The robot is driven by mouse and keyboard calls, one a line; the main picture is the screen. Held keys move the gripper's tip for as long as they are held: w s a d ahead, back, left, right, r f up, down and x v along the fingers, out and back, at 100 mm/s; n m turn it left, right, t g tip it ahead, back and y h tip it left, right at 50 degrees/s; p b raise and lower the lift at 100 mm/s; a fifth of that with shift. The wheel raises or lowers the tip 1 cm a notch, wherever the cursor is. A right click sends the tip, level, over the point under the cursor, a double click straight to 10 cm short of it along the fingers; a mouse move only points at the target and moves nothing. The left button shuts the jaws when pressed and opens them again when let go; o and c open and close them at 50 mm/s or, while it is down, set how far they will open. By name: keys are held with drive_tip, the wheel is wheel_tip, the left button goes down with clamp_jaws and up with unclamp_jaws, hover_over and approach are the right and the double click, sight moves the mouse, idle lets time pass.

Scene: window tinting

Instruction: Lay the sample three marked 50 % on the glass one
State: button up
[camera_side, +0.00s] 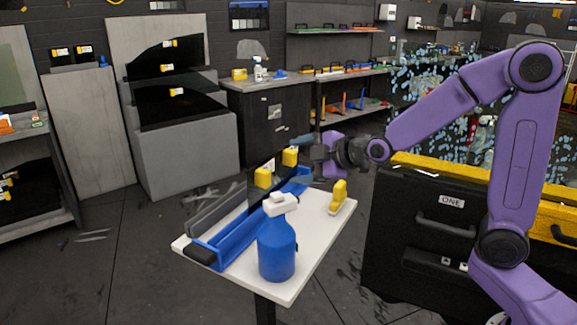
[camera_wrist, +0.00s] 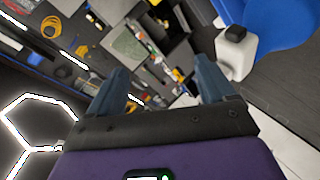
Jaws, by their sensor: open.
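A dark film sample (camera_side: 263,190) with yellow grips (camera_side: 290,156) stands in a blue rack (camera_side: 232,243) on the small white table; a small white label shows near its top, too small to read, so I cannot tell whether it is 50 %. My gripper (camera_side: 303,154) is just right of the sample's upper grip, fingers pointing left. In the wrist view my gripper (camera_wrist: 162,88) is open, with nothing between the fingers. A droplet-covered glass pane (camera_side: 425,85) stands behind the black cabinet (camera_side: 400,225) labelled ONE.
A blue spray bottle (camera_side: 276,248) with a white head stands at the table's front; it also shows in the wrist view (camera_wrist: 270,25). A yellow-handled tool (camera_side: 339,195) rests on the table's (camera_side: 312,245) right side. More dark sheets with yellow grips (camera_side: 172,92) stand at the back left.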

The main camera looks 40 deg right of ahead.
sight(295, 160)
drive_tip(key=w+d+r+t+h, duration=0.1)
drive_tip(key=w+d+t+h, duration=0.15)
drive_tip(key=d, duration=0.45)
drive_tip(key=w+d+r+t+h, duration=0.1)
drive_tip(key=w+d+t+h, duration=0.2)
drive_tip(key=d, duration=0.4)
wheel_tip(295, 160, down, 15)
drive_tip(key=s, duration=0.1)
drive_tip(key=shift+n, duration=0.4)
drive_tip(key=w, duration=0.8)
drive_tip(key=w+d, duration=0.1)
drive_tip(key=w, duration=0.3)
drive_tip(key=shift+r, duration=0.1)
drive_tip(key=shift+w+d, duration=0.2)
drive_tip(key=shift+w, duration=0.65)
drive_tip(key=shift+w+d, duration=0.15)
drive_tip(key=shift+w, duration=0.7)
drive_tip(key=shift+w+d, duration=0.2)
drive_tip(key=shift+w, duration=0.65)
drive_tip(key=shift+c, duration=0.3)
drive_tip(key=shift+r, duration=0.1)
drive_tip(key=c, duration=1)
